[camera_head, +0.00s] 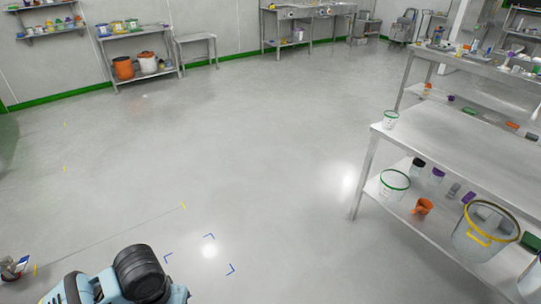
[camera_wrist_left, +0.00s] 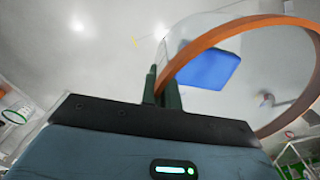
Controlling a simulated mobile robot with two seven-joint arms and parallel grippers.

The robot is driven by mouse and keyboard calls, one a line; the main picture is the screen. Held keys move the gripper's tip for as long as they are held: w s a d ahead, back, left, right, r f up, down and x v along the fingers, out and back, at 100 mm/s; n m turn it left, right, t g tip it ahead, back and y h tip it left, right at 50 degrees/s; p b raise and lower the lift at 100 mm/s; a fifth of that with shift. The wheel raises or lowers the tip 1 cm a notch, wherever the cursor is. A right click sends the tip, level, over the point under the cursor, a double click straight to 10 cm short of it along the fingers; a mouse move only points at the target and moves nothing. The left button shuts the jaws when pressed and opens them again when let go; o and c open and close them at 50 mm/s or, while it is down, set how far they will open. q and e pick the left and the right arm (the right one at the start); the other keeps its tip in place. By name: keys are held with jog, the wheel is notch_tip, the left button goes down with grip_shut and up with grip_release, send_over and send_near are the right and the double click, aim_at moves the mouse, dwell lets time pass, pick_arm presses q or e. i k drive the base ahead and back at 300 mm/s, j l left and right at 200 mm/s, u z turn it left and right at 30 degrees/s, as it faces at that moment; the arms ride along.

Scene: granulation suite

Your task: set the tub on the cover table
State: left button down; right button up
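The tub (camera_wrist_left: 188,60) has an orange rim and clear walls, and a blue patch shows through it in the left wrist view. My left gripper (camera_wrist_left: 165,85) has its dark green fingers close together at the rim's near left side, shut on the tub's edge. The tub is held above the grey floor. The head view does not show the tub or either gripper; only part of my arm shows at the bottom. I cannot tell which table is the cover table.
The steel table's lower shelf holds a green-rimmed bucket (camera_head: 394,185), an orange jug (camera_head: 423,206) and a yellow-rimmed bucket (camera_head: 485,232). A small green-rimmed cup (camera_head: 390,119) is at its top's left corner. A small bare table (camera_head: 195,40) stands by the back wall. The middle floor is open.

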aim_at(465, 161)
jog(key=i+l+z, duration=1)
jog(key=i+z, duration=0.8)
jog(key=i, duration=0.55)
